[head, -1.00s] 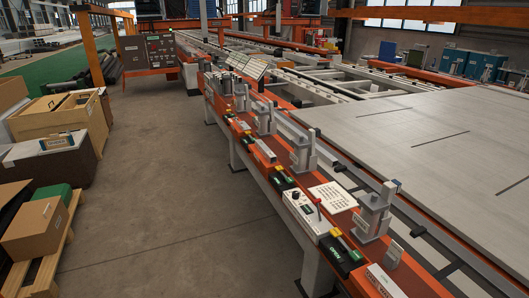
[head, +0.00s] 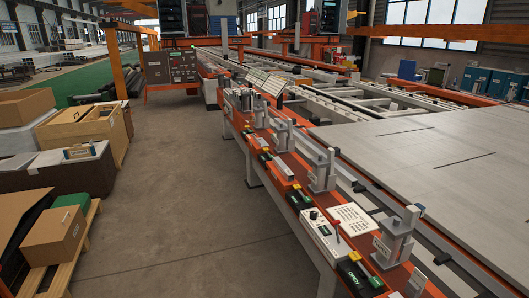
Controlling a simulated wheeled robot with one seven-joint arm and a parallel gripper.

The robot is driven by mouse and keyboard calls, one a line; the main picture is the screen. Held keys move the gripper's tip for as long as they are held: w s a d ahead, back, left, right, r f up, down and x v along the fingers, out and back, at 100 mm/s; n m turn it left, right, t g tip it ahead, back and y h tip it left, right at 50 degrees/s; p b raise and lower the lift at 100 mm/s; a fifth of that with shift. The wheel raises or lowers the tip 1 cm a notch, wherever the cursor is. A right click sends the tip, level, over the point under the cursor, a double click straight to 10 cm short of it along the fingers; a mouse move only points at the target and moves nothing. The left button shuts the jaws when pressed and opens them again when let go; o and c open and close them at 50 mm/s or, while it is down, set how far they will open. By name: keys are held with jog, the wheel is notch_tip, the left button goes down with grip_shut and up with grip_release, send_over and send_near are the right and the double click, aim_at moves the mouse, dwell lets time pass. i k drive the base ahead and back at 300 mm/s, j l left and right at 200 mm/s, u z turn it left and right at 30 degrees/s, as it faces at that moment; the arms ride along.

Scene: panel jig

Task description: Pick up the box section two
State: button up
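My gripper is not in view. Several grey-white bars or blocks lie along the orange jig rail (head: 300,195) in the head view. One pale block (head: 283,170) lies between the clamps, and a pale labelled one (head: 416,283) lies at the near end, partly cut off by the bottom edge. I cannot tell which, if any, is box section two, as the labels are too small to read. Grey clamps (head: 322,172) stand upright along the rail, with another clamp (head: 397,236) at the near end.
A large grey panel (head: 430,165) covers the right. Cartons (head: 53,232) and wooden crates (head: 85,127) stand at the left. The floor aisle (head: 190,200) between is clear.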

aim_at(285, 170)
jog(key=i+j+u, duration=0.3)
jog(key=i, duration=0.65)
jog(key=i+u, duration=0.35)
jog(key=i, duration=0.55)
jog(key=i+z, duration=0.25)
jog(key=i, duration=0.2)
jog(key=i+j+z, duration=0.2)
jog(key=i, duration=0.2)
jog(key=i+j+z, duration=0.25)
jog(key=i, duration=0.2)
jog(key=i+j+z, duration=0.65)
jog(key=i, duration=0.35)
jog(key=i+j+z, duration=0.4)
jog(key=i+j, duration=0.3)
